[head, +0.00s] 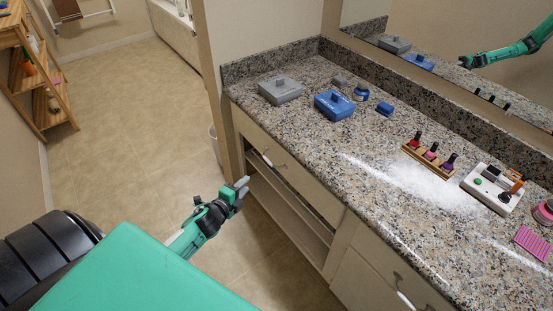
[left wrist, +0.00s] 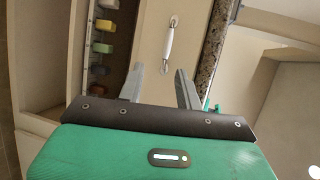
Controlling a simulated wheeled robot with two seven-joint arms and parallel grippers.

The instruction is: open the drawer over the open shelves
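The drawer (head: 290,170) is in the vanity front, just under the counter and above the open shelves (head: 285,213). It looks closed. Its bar handle (head: 270,160) has a pale middle and metal ends. The handle also shows in the left wrist view (left wrist: 169,43), ahead of the fingers and roughly in line with the gap. My left gripper (head: 243,186) is in front of the vanity, out from the drawer and a little below the handle in the picture. Its fingers (left wrist: 160,72) are apart with nothing between them. My right gripper is not in view.
Several small coloured items (left wrist: 102,48) stand on a shelf. The granite counter (head: 340,150) holds a grey box (head: 281,91), a blue box (head: 334,105) and a bottle rack (head: 430,153). A second handle (head: 405,297) is at lower right. The floor (head: 125,120) at left is clear.

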